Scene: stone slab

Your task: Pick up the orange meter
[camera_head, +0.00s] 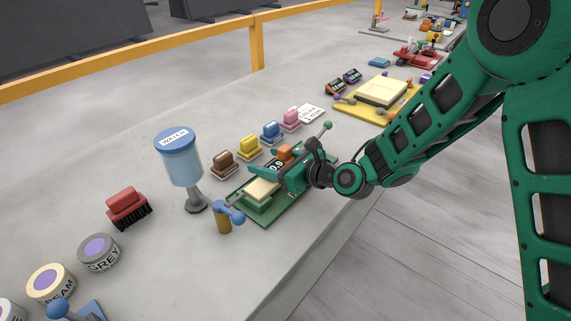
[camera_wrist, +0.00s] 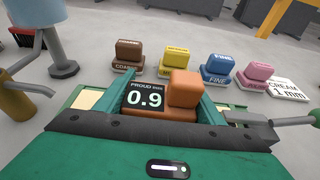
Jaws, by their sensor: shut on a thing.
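The orange meter (camera_wrist: 183,92) shows in the wrist view with a dark display reading "PROUD mm 0.9". My gripper (camera_wrist: 165,98) has its green fingers on both sides of the meter and is shut on it. In the head view my gripper (camera_head: 277,168) is over the green board, and the orange top of the meter (camera_head: 285,153) shows between the fingers. A pale block on a green base (camera_head: 262,190) lies beside the gripper. I cannot tell whether the meter touches what is under it.
Brown (camera_head: 223,163), yellow (camera_head: 250,147), blue (camera_head: 271,131) and pink (camera_head: 291,118) blocks stand in a row behind. A blue water container (camera_head: 180,160) stands left, near a red brush (camera_head: 128,206). A blue-handled tool (camera_head: 224,215) is close to the board's left edge.

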